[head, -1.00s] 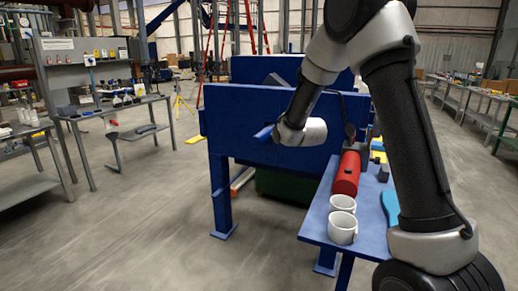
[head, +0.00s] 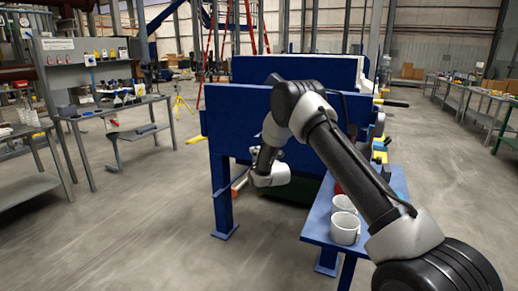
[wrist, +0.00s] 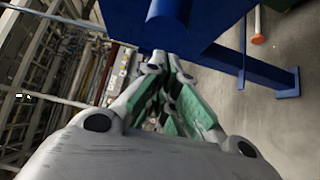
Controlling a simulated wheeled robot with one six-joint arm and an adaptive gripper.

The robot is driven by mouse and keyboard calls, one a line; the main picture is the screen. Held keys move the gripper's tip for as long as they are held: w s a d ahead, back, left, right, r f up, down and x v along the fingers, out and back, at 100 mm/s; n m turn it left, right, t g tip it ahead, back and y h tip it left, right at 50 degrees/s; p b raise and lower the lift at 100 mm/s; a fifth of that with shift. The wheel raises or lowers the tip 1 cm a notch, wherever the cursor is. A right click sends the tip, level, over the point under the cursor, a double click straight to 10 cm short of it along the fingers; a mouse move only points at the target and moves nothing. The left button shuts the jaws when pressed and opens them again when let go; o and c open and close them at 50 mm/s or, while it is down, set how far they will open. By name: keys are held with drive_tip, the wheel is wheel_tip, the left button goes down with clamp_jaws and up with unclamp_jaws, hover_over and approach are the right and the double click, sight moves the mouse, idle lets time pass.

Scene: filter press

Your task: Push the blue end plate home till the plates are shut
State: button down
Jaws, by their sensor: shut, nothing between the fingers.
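A blue plate (head: 310,72) with a pale edge at its right stands upright in the press, behind a wide blue front panel (head: 228,120) on legs. I cannot tell for sure which is the end plate. The gap between them is partly hidden by my arm. My gripper shows in the wrist view (wrist: 163,62), its green-padded fingers shut and empty. Its tips are close to blue metal (wrist: 205,25) of the press; I cannot tell whether they touch. In the head view my wrist is low in front of the front panel.
A blue side table at the right holds two white mugs (head: 344,228) and a red cylinder, mostly hidden by my arm. A grey bench (head: 120,106) stands at the left. An orange-ended bar (wrist: 258,38) is near the press leg. Floor at the front left is clear.

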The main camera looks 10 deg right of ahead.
drive_tip(key=w, duration=0.1)
drive_tip(key=w+d, duration=0.1)
drive_tip(key=w, duration=0.1)
drive_tip(key=w+d, duration=0.1)
drive_tip(key=shift+w+d, duration=0.1)
drive_tip(key=shift+w, duration=0.15)
